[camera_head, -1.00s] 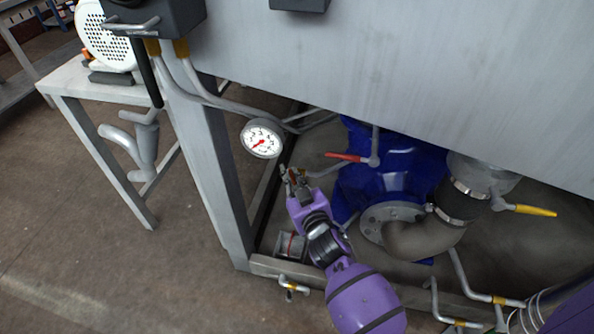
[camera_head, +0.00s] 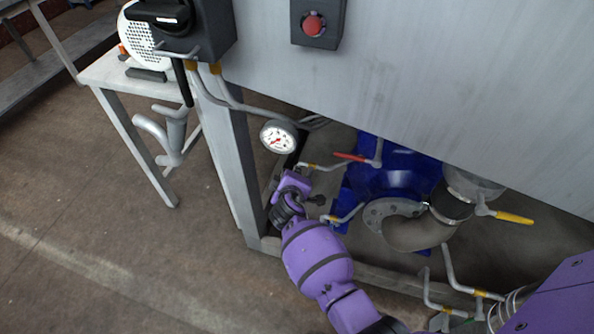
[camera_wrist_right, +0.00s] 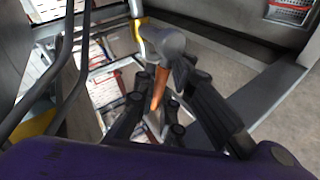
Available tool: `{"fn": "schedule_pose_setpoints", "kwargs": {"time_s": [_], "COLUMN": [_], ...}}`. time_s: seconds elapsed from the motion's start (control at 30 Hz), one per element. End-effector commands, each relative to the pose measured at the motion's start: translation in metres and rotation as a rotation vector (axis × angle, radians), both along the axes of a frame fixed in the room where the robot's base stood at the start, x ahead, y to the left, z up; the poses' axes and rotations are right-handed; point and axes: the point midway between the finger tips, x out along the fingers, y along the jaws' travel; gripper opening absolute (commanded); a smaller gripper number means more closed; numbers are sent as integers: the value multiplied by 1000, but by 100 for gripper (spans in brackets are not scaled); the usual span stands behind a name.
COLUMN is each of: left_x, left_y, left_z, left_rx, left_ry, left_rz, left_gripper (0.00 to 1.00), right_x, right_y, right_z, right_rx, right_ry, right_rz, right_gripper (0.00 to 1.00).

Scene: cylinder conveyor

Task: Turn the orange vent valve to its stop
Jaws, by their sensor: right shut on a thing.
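The orange vent valve shows in the right wrist view as a tapered orange handle (camera_wrist_right: 160,83) on a grey metal body (camera_wrist_right: 163,43). My right gripper (camera_wrist_right: 156,108) is shut on the orange handle, with its dark fingers on both sides of it. In the head view my purple right wrist (camera_head: 292,184) is below the pressure gauge, inside the frame's left corner. There the fingers and the orange handle are hidden by the wrist. My left gripper is not in view.
A round gauge (camera_head: 278,138) hangs just above my right wrist. A red-handled valve (camera_head: 350,157) and blue pump housing (camera_head: 398,178) are to the right, with a yellow-handled valve (camera_head: 513,217) further right. A grey frame post (camera_head: 232,170) stands close on the left.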

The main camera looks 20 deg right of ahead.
Motion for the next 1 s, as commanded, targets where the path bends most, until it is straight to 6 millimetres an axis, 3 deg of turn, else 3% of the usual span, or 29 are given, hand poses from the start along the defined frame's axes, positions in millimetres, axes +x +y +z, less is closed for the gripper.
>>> {"fn": "schedule_pose_setpoints", "kwargs": {"time_s": [0.43, 1.0], "left_x": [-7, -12], "left_y": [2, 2], "left_z": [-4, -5], "left_rx": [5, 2], "left_ry": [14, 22], "left_rz": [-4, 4], "left_gripper": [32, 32], "right_x": [2, 1], "right_y": [3, 2], "right_z": [-13, -17], "right_rx": [-252, -323], "right_ry": [170, 218], "right_rz": [1, 1], "right_gripper": [0, 0]}}
